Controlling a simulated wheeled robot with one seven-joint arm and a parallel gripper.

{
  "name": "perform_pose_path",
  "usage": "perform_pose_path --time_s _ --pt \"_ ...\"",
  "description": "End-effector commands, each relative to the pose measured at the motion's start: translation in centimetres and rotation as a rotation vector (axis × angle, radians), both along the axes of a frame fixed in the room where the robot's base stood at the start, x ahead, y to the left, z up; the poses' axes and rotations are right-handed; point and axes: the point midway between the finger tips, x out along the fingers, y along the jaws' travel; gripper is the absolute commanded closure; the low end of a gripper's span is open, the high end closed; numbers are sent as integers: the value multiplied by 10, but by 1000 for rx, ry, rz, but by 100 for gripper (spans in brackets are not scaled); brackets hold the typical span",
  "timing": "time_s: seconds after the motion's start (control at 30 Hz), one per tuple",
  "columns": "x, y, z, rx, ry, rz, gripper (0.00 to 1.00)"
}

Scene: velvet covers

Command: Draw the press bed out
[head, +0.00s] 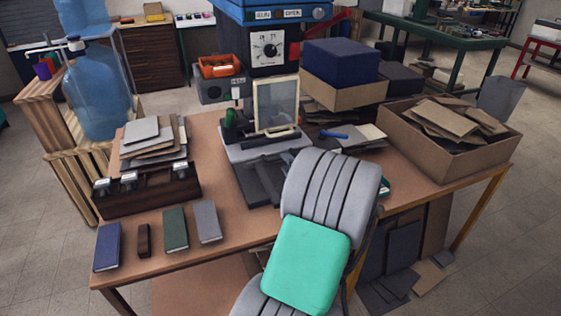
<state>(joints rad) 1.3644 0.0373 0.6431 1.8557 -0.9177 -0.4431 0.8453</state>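The press (268,48) stands at the back of the table, with a blue top and a black dial box. A clear framed guard (276,104) stands upright below it. Under the guard a light grey plate (236,153) with a dark bar across it looks like the press bed. Dark grey slabs (258,182) reach forward from it; I cannot tell whether they belong to the bed or the base. A green knob (230,117) stands at the plate's left. My gripper cannot be made out, and the view just right of the slabs is blocked.
Left on the table (200,250) are a dark rack (150,193), stacked boards (150,150) and several small books (175,229). A cardboard box (440,150) stands right, and a blue block on a carton (340,65) behind. The front left tabletop has some free room.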

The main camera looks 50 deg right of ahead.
Motion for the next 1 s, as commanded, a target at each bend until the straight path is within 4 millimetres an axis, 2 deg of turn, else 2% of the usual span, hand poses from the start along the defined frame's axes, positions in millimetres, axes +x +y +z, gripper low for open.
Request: perform_pose_path --time_s 0.03,0.2,0.47,0.87,1.0 --pt "9 -3 -2 1 0 4 66" --pt "26 -13 -6 -1 2 3 66" --pt "28 -13 -6 -1 2 5 66" --pt "28 -13 -7 -1 2 6 98" --pt "28 -13 -7 -1 3 6 100"
